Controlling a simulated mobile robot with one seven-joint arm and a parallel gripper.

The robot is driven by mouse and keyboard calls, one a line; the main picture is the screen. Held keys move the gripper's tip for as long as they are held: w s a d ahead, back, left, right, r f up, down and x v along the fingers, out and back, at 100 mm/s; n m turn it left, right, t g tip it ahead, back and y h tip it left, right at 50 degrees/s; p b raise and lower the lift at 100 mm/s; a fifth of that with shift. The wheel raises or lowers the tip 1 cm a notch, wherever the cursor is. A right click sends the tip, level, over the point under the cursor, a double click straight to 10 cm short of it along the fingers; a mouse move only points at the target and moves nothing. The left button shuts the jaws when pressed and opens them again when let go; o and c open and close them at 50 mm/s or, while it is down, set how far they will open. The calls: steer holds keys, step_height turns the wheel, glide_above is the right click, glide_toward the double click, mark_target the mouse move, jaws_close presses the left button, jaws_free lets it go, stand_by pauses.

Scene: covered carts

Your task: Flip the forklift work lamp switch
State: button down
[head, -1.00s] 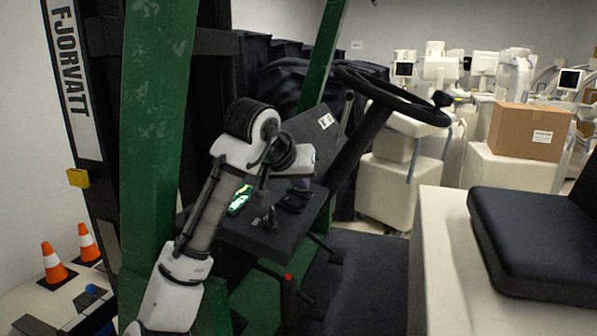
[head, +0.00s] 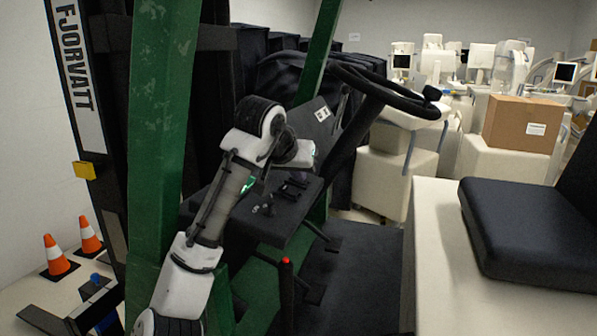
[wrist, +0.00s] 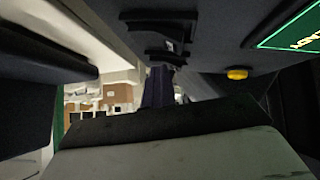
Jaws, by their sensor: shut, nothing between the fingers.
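The forklift console (head: 270,220) is a dark panel below the steering wheel, left of centre in the head view. Black switch-like parts (head: 292,188) sit on it and show large in the wrist view (wrist: 155,35). I cannot tell for sure which part is the work lamp switch. A yellow round knob (wrist: 237,73) and a green display (wrist: 292,28) are to their right in the wrist view. My gripper (wrist: 159,72) is shut and empty, its dark fingers close to the black parts. I cannot tell whether they touch. In the head view the fingers hardly show against the console.
The steering wheel (head: 385,90) and its column rise just right of my gripper. A green post (head: 163,120) stands left of my arm. A red-tipped lever (head: 286,263) stands in front of the console. The black seat (head: 530,230) is at the right.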

steer(key=shift+w+a+p, duration=0.25)
steer(key=shift+a+p, duration=0.1)
steer(key=shift+a, duration=0.4)
steer(key=shift+r, duration=0.1)
steer(key=shift+w+a+r+p, duration=0.2)
steer(key=shift+r+p, duration=0.4)
steer(key=shift+p, duration=0.25)
step_height(320, 180, up, 4)
steer(key=p, duration=0.3)
steer(key=shift+s+f+p, duration=0.1)
steer(key=shift+f+p, duration=0.1)
steer(key=shift+p, duration=0.1)
steer(key=b+v, duration=0.4)
steer(key=v, duration=0.5)
steer(key=shift+s+a, duration=0.3)
steer(key=shift+a, duration=0.05)
steer(key=shift+f, duration=0.1)
